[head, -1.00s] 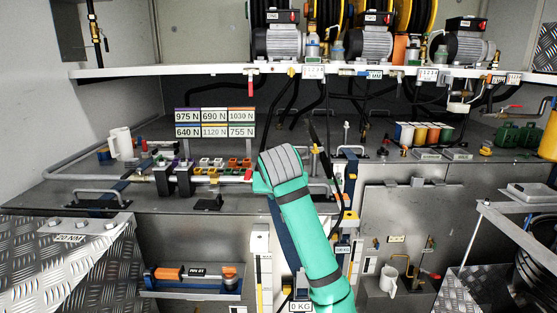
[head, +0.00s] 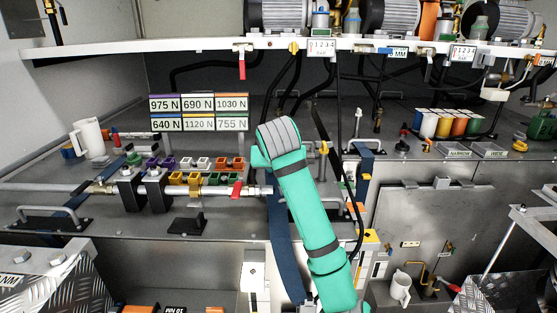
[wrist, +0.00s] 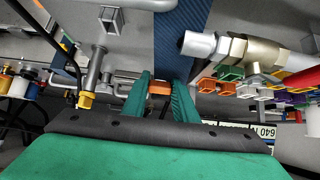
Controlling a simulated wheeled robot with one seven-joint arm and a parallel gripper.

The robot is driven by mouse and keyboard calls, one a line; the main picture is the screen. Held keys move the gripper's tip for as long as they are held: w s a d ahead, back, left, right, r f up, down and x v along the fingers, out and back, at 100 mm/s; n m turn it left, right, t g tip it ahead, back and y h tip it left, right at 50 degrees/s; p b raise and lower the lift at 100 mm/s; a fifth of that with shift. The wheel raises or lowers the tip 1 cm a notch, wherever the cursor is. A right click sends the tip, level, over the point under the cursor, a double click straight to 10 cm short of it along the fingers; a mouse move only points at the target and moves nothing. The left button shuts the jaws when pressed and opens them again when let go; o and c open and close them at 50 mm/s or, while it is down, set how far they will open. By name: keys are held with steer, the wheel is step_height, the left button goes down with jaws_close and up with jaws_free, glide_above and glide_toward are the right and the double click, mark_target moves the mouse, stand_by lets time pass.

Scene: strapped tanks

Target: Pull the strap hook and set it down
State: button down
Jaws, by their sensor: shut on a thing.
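In the wrist view my gripper (wrist: 160,90) has its two green fingers closed on a small orange piece, which looks like the strap hook (wrist: 160,87). A wide dark blue strap (wrist: 182,40) runs up from just beyond the fingers. In the head view the blue strap (head: 283,245) hangs down the front of the bench beside my green arm. The arm hides the gripper and the hook there. I cannot tell whether the hook still touches any fixing.
A pipe with a brass fitting (wrist: 240,50) lies close right of the fingers in the wrist view. In the head view a red-handled valve (head: 237,190) and coloured blocks (head: 190,178) stand left of my arm. A white shelf (head: 200,46) crosses above. A white mug (head: 90,138) stands left.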

steer(key=shift+w+f, duration=0.15)
steer(key=shift+w, duration=0.2)
steer(key=shift+f, duration=3.15)
steer(key=shift+a, duration=0.1)
steer(key=c, duration=1.6)
jaws_free()
steer(key=shift+w, duration=0.1)
steer(key=shift+o, duration=1.3)
steer(key=shift+s, duration=0.2)
steer(key=v, duration=1)
steer(key=shift+s+r, duration=0.25)
steer(key=shift+s, duration=0.1)
